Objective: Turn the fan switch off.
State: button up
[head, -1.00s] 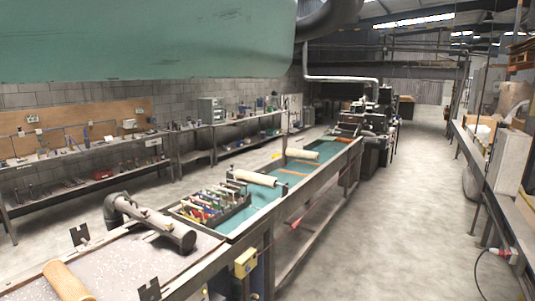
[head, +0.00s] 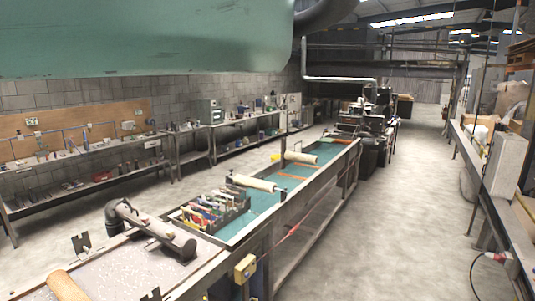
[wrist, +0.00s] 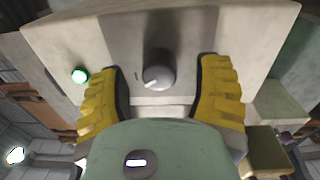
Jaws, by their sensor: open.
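In the wrist view a pale panel box fills the upper middle. It carries a round grey rotary knob (wrist: 158,72), which I take for the fan switch, with a short dark mark on the panel to its left. A lit green lamp (wrist: 80,75) sits further left on the panel. My gripper (wrist: 162,80) is open, with its yellow ribbed fingers on either side of the knob. A gap shows between each finger and the knob. In the head view neither the knob nor my gripper can be made out.
In the head view a long machine bed (head: 255,228) with a teal surface runs away from me, with white rollers (head: 253,182) across it. A small yellow box (head: 245,268) is on its near side. Workbenches line the left wall; open floor (head: 400,220) lies to the right.

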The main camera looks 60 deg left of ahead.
jog(key=shift+w+d, duration=0.1)
jog(key=shift+d, duration=0.05)
jog(key=shift+c, duration=0.2)
jog(key=shift+f, duration=0.1)
grip_shut()
dwell(0.4)
